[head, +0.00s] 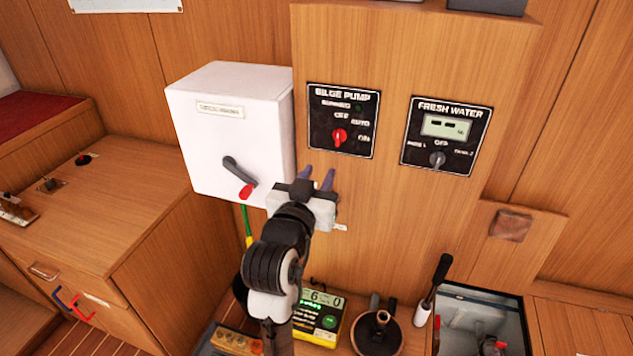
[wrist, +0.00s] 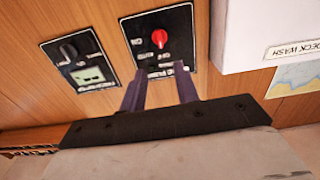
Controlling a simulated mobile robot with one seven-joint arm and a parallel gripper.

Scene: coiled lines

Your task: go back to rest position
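My gripper (head: 317,175) is raised in front of the wood panel wall, just below the bilge pump panel (head: 343,120) and beside the lower right of the white box (head: 230,130). Its two purple-grey fingers stand apart with nothing between them. In the wrist view the fingers (wrist: 159,84) point at the wall, below the bilge pump panel's red knob (wrist: 160,38). That view is turned over, with the fresh water panel (wrist: 82,62) on the left and the white box on the right. No object is held.
The white box has a grey lever with a red tip (head: 246,190). A wooden counter (head: 90,200) is at left.

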